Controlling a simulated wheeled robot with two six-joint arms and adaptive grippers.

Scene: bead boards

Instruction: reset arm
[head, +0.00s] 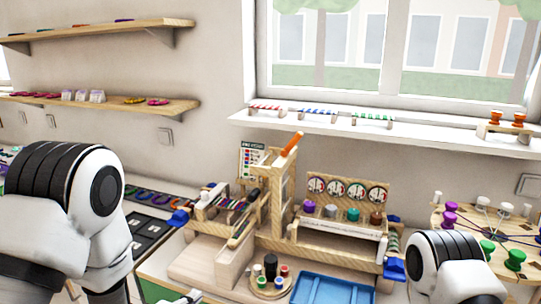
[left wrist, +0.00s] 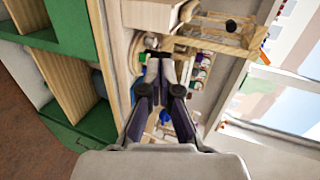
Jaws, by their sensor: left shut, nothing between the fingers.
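My left gripper (left wrist: 160,56) is shut with nothing between its fingers. In the left wrist view its fingertips are close together, in front of a workbench that appears turned on its side. In the head view only a small part of the left gripper (head: 190,298) shows at the bottom edge, left of the round wooden holder. My left arm fills the lower left of the head view. My right arm shows at the lower right; its gripper is out of the picture.
A wooden stand with an orange-tipped bar (head: 292,144), a rack with several coloured knobs (head: 340,236), a round wooden holder (head: 270,289) and a blue tray (head: 330,290) crowd the bench. A round wooden board (head: 445,214) with spools stands right. Shelves and a window sill lie behind.

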